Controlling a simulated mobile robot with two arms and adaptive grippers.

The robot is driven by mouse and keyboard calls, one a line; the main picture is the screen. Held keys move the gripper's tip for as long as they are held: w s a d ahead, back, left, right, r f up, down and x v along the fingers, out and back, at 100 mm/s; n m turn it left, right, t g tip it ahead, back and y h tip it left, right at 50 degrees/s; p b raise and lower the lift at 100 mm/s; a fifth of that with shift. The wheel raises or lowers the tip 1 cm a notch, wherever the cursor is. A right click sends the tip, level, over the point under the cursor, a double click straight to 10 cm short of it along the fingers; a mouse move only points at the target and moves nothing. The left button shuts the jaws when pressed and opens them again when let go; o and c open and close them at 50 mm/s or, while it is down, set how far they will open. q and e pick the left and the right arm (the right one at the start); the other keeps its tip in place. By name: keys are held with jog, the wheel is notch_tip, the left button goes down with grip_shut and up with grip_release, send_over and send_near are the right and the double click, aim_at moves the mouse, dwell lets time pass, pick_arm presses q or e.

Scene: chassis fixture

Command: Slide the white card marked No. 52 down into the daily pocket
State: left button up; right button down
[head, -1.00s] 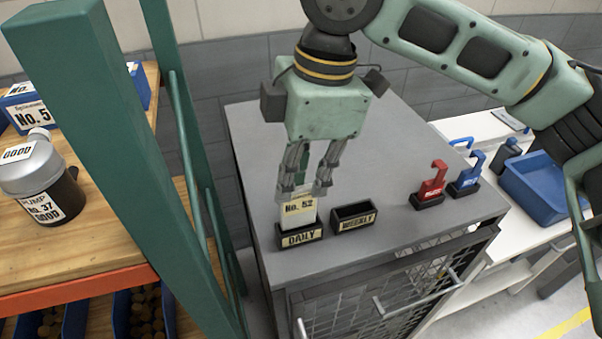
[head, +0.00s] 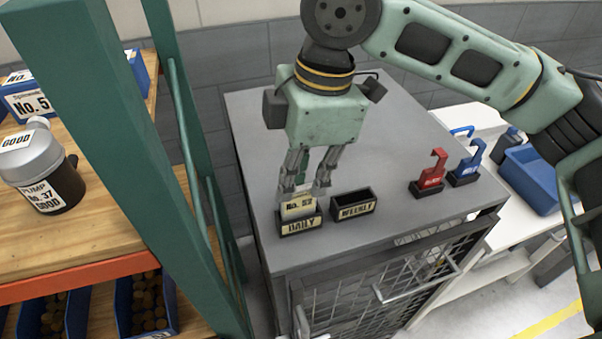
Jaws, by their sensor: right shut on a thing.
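The white card (head: 299,206) marked No. 52 stands upright in the black daily pocket (head: 301,227), with its upper part and label showing above the rim. The rest of it is hidden inside the pocket. My right gripper (head: 305,188) points down at the card's top edge, its fingers shut on the card. The weekly pocket (head: 354,208) stands just to the right and looks empty. My left gripper is not in view.
The grey cabinet top (head: 392,160) is mostly clear. A red holder (head: 429,175) and a blue holder (head: 467,168) stand near its right edge. A green post (head: 130,165) and a wooden shelf with a pump jar (head: 45,180) are at the left.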

jog(key=c, duration=1.8)
grip_release()
jog(key=shift+o, duration=0.2)
jog(key=shift+r, duration=0.1)
